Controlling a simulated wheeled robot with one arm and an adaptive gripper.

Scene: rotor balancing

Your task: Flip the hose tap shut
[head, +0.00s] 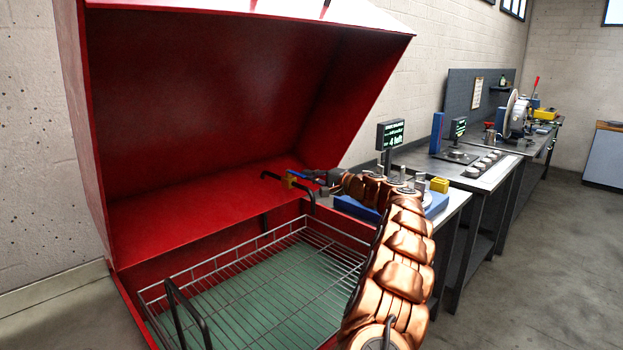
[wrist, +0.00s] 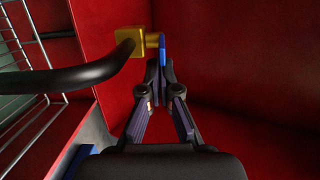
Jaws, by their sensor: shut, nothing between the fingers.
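In the head view my gripper (head: 314,177) comes to the tap from the right.
The red washer's lid (head: 200,100) stands open behind and above the tap. A wire basket (head: 180,285) lies in the tub below.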

